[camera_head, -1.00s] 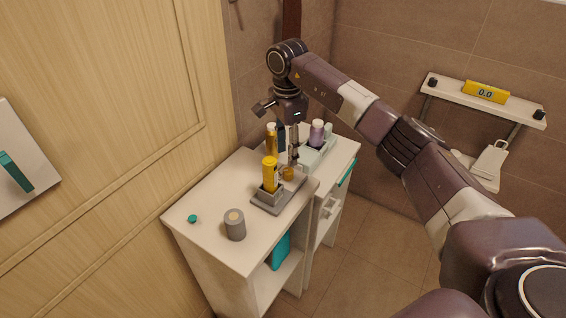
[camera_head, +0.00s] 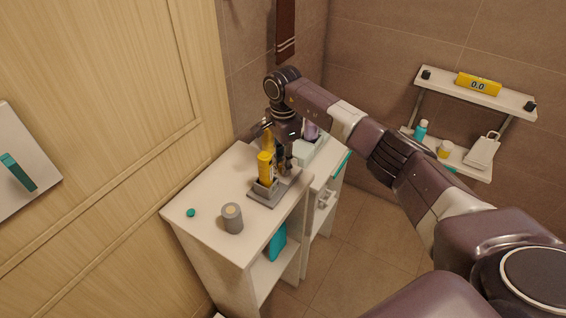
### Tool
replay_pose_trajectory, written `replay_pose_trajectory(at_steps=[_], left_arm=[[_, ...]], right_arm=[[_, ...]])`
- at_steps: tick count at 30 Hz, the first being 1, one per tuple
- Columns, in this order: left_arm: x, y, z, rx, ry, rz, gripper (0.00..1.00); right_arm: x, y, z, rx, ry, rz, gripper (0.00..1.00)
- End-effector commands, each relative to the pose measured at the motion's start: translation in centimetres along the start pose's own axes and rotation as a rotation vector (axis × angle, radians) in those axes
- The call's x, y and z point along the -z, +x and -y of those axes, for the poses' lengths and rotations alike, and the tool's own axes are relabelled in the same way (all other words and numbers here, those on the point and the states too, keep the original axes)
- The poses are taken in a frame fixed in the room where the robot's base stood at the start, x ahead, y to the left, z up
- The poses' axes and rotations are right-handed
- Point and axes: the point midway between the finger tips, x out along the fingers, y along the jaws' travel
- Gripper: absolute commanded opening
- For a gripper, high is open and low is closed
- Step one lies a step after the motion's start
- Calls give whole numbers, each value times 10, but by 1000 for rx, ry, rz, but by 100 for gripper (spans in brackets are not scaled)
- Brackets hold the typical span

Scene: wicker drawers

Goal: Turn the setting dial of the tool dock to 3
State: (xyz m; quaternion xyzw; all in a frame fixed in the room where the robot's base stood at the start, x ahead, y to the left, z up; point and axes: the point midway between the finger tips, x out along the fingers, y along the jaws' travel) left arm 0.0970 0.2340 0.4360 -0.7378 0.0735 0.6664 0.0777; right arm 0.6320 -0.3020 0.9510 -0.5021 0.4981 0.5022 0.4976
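The tool dock is a grey base (camera_head: 262,197) on the white cabinet top, with an upright yellow tool (camera_head: 265,168) standing in it. My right gripper (camera_head: 287,164) points down at the back right side of the dock, close behind the yellow tool. One dark finger shows beside the tool; the rest of the gripper is partly hidden, so I cannot tell its opening or whether it touches the dock. The setting dial and its number are too small or hidden to make out. My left gripper is out of view.
A grey cylinder (camera_head: 232,218) and a small green knob (camera_head: 191,212) sit on the cabinet top (camera_head: 215,190). A pale tray (camera_head: 318,150) with a purple-topped bottle stands behind my gripper. A wall shelf (camera_head: 510,99) is at right. The top's front left is mostly clear.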

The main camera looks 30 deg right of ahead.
Motion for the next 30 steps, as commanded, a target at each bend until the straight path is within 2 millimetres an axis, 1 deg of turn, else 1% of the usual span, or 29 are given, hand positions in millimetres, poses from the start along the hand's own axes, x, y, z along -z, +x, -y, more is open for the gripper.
replay_pose_trajectory(at_steps=[1,4,11,16,23,30], left_arm=[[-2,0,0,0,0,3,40],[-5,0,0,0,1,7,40],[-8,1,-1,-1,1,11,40],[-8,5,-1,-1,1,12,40],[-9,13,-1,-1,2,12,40],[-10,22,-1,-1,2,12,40]], right_arm=[[0,0,0,0,0,0,11],[0,0,0,0,0,0,0],[0,0,0,1,14,0,0],[0,1,0,0,68,0,0],[1,1,1,1,227,0,0],[0,1,1,2,450,1,0]])
